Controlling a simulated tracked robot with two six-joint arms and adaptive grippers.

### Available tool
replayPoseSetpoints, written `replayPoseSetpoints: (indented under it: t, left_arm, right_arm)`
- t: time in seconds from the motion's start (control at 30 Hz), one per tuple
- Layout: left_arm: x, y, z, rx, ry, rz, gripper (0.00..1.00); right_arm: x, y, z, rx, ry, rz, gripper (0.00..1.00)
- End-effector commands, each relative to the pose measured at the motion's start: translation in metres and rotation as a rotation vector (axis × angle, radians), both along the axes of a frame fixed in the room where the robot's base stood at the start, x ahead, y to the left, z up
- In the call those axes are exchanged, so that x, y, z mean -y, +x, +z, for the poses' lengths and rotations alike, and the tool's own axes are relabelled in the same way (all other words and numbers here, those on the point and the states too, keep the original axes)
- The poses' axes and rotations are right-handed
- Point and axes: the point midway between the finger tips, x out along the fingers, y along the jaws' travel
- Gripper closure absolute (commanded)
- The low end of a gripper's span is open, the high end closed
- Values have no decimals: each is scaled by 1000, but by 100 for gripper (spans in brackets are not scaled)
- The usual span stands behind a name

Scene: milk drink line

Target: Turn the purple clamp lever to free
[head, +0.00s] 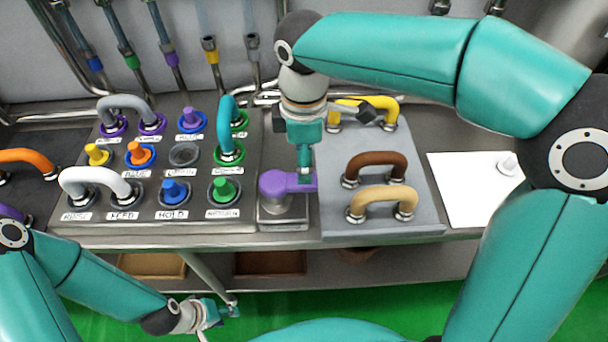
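The purple clamp lever (275,183) sits on top of a silver cylinder on a small metal base (283,222), in the middle of the head view. Its round end is over the cylinder and its arm points right, towards the grey board. My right gripper (305,177) points down from above, its tip at the lever's arm and hiding part of it. I see its fingers edge-on, so I cannot tell if they grip or only touch the lever. My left gripper (228,309) is low, in front of the counter and away from the lever. Its fingers are too small to judge.
Left of the lever is a panel (150,222) with several coloured plugs and hose loops. On its right is a grey board (385,230) with yellow, brown and tan handles. A white sheet (460,190) lies further right. Pipes with coloured rings run behind.

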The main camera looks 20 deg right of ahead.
Motion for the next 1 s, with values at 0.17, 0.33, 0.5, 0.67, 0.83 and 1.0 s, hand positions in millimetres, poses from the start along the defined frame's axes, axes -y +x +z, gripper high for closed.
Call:
replayPoseSetpoints:
  t: [0.17, 0.33, 0.5, 0.67, 0.83, 1.0]
  left_arm:
    - [0, 0, -1, 0, 0, 0, 60]
    - [0, 0, -1, 0, 0, 0, 60]
    - [0, 0, -2, 0, 0, 0, 60]
    - [0, 0, -2, 0, 0, 0, 60]
    - [0, 0, -2, 0, 0, 0, 60]
    - [0, 0, -2, 0, 0, 0, 60]
  right_arm:
    - [1, -1, -33, -2, -1, 0, 35]
    - [1, 0, -51, -1, -1, -1, 35]
    - [1, 0, -57, 1, 0, -1, 35]
    - [1, 0, -57, 1, 0, -1, 35]
    - [1, 0, -57, 1, 0, -1, 52]
    - [1, 0, -57, 1, 0, -1, 80]
